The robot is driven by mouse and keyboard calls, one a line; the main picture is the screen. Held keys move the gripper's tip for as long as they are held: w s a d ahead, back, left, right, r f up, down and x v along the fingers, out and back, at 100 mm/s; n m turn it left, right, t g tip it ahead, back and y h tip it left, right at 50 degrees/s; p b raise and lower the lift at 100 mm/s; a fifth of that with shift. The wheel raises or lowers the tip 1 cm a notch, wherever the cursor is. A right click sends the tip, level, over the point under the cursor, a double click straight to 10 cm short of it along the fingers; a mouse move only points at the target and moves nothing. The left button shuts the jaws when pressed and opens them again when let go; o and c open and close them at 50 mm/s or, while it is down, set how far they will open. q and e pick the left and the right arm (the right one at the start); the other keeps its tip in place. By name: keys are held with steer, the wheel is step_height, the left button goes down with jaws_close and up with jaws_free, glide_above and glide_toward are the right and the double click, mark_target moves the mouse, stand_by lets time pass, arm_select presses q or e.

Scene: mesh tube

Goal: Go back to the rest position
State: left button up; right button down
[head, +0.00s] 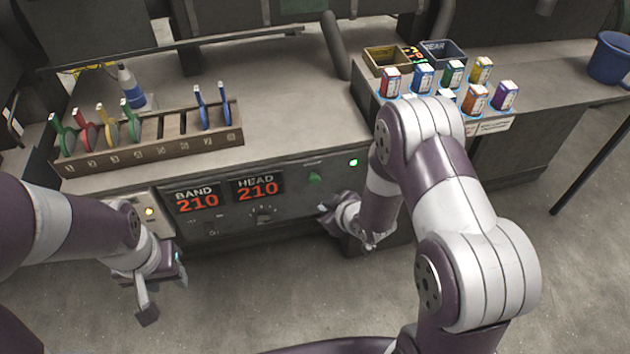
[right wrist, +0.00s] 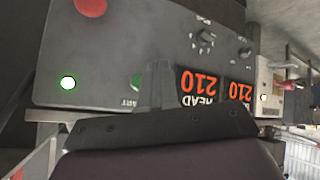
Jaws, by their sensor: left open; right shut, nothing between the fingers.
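My left gripper (head: 164,292) is open and empty, hanging over the floor in front of the control panel's left end. My right gripper (head: 328,210) is shut and empty close to the front of the grey control panel (head: 290,212), below the green button (head: 315,178). In the right wrist view the closed fingers (right wrist: 156,82) stand before the panel, which appears upside down, beside the green button (right wrist: 136,82). I cannot tell whether they touch the panel. The displays BAND (head: 197,200) and HEAD (head: 258,188) both read 210. A green lamp (head: 353,162) is lit.
Several coloured boxes (head: 475,98) stand at right, near two bins (head: 385,58). A blue bucket (head: 608,60) is far right. The floor (head: 260,300) in front is clear.

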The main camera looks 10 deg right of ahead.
stand_by(0.4)
steer(key=s+d+r+m+g+h+p, duration=0.2)
steer(key=s+d+m+g+h, duration=0.25)
steer(key=s, duration=0.55)
steer(key=s+r+m+g+p, duration=0.1)
steer(key=s+r+p, duration=0.2)
steer(key=r, duration=0.7)
steer(key=s+r+m+g+y+p, duration=0.1)
steer(key=s+r+p, duration=0.3)
steer(key=r, duration=0.6)
steer(key=shift+a+m+g, duration=0.4)
steer(key=shift+m+g, duration=0.05)
steer(key=shift+m, duration=0.1)
steer(key=shift+s, duration=0.1)
